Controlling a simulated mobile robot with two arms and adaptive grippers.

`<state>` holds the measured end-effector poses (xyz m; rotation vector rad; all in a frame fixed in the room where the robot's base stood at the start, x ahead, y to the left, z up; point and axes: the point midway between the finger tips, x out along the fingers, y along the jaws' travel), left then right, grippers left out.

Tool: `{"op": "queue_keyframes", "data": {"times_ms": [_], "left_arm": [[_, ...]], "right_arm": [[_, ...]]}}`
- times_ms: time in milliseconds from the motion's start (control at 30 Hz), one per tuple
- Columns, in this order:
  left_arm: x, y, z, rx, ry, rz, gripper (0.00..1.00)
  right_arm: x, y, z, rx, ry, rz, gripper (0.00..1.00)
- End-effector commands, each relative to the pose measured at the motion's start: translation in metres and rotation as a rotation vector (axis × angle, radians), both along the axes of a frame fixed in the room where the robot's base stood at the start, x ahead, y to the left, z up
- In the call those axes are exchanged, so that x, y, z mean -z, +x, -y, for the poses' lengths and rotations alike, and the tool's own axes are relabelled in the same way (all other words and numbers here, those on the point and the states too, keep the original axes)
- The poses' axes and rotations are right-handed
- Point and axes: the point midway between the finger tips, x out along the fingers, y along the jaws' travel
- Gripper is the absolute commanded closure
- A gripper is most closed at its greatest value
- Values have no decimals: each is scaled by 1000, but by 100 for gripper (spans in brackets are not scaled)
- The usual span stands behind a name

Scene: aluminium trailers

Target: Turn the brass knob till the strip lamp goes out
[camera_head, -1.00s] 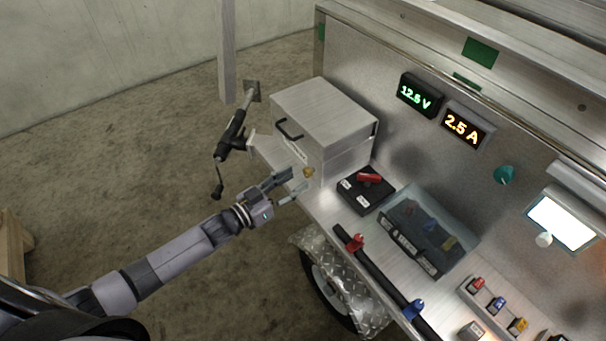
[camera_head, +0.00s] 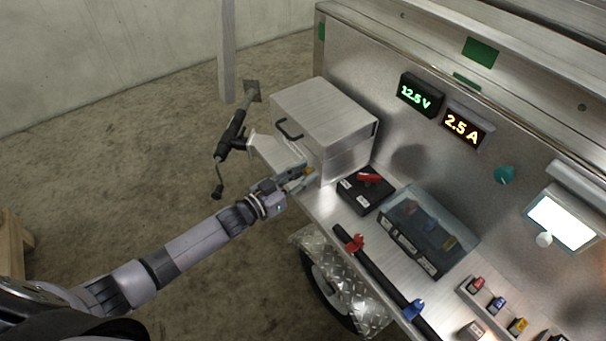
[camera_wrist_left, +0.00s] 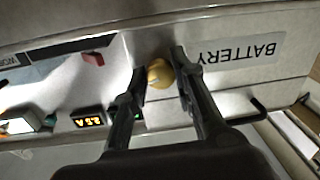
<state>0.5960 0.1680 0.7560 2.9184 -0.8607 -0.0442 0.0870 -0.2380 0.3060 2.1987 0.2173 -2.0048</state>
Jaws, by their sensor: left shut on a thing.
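The brass knob (camera_wrist_left: 160,73) is a small round knob on the face of the metal battery box; it sits between the fingertips of my left gripper (camera_wrist_left: 158,62) in the left wrist view. My left gripper (camera_head: 307,174) is shut on it, and in the head view the fingers mostly cover the knob. A rectangular white lamp panel (camera_head: 563,222) is brightly lit on the trailer wall at the right; it also shows at the left edge of the wrist view (camera_wrist_left: 18,126). I cannot tell for sure that this is the strip lamp. My right gripper is not in view.
The battery box (camera_head: 325,110) has a black handle (camera_head: 288,130). A black unit with a red switch (camera_head: 369,178), a clear-lidded box (camera_head: 428,228) and a black bar with red and blue clamps (camera_head: 375,270) lie right of the gripper. Displays read 12.5 V (camera_head: 418,95) and 2.5 A (camera_head: 464,126).

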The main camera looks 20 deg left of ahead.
Motion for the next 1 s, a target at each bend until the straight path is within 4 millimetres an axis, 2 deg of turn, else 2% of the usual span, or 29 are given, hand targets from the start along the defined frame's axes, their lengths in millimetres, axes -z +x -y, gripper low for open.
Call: {"op": "queue_keyframes", "data": {"times_ms": [300, 467, 733, 1000], "left_arm": [[0, 0, -1, -1, 0, 0, 100], [1, 0, -1, -1, 27, 21, 100], [1, 0, 0, -2, 201, 157, 100], [0, 0, -1, -1, 208, 162, 100]], "right_arm": [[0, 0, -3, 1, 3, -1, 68], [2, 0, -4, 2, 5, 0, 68], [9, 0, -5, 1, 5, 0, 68], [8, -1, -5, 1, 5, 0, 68]]}}
